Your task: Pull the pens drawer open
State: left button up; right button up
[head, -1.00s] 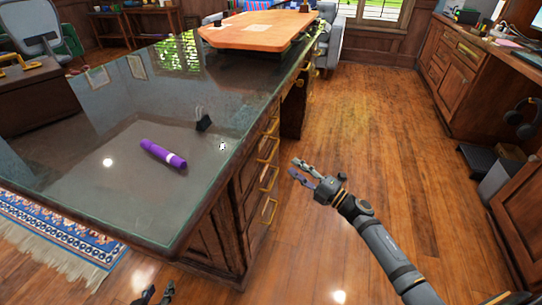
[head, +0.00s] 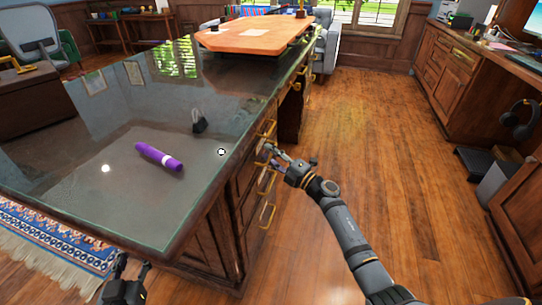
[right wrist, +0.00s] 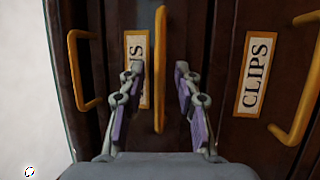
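The drawer front with a label ending in "NS" (right wrist: 138,45) is in the middle of the right wrist view; the rest of its label is hidden. Its upright brass handle (right wrist: 160,70) shows between the fingers of my right gripper (right wrist: 160,78). The fingers are open, one on each side of the handle, with gaps visible. The drawer looks shut. In the head view my right gripper (head: 266,153) is at the desk's drawer stack, by the upper handles. My left gripper (head: 131,272) is low at the left, in front of the desk, fingers apart and empty.
The CLIPS drawer label (right wrist: 257,75) and its handle (right wrist: 304,85) are to the right in the wrist view; another handle (right wrist: 82,70) is to the left. A purple marker (head: 158,157) and a black clip (head: 199,122) lie on the glossy desk (head: 90,190). Wood floor (head: 370,130) right of the desk is clear.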

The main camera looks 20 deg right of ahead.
jog(key=shift+c, duration=0.2)
grip_shut()
jog(key=shift+s+d, duration=0.1)
jog(key=shift+d, duration=0.05)
